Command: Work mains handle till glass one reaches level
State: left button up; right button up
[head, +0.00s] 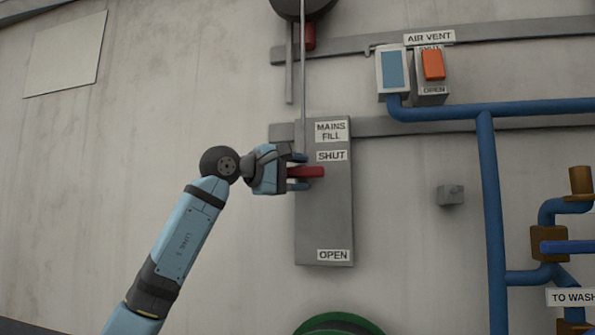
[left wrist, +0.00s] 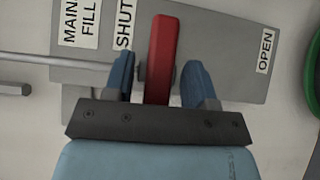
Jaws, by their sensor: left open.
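The mains fill panel (head: 324,225) is a tall grey plate on the wall, labelled SHUT near the top and OPEN at the bottom. Its red handle (head: 314,172) sticks out just below the SHUT label. My left gripper (head: 299,172) is open, with one blue finger above the handle and one below. In the left wrist view the red handle (left wrist: 160,60) stands between the two spread fingers (left wrist: 163,84), with gaps showing beside it. No glass labelled one can be made out. My right gripper is not in view.
A blue-windowed box (head: 393,70) and an orange air vent lever (head: 432,65), covering part of its SHUT label, are at upper right. Blue pipes (head: 489,200) run down the right side. A green round rim (head: 338,322) shows below the panel.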

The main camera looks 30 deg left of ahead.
pick_arm(q)
jog(key=shift+s, duration=0.1)
jog(key=shift+c, duration=0.2)
grip_shut()
notch_tip(320, 180, down, 2)
jog(key=shift+f+b, duration=0.15)
jog(key=shift+b, duration=0.55)
jog(key=shift+o, duration=0.2)
grip_release()
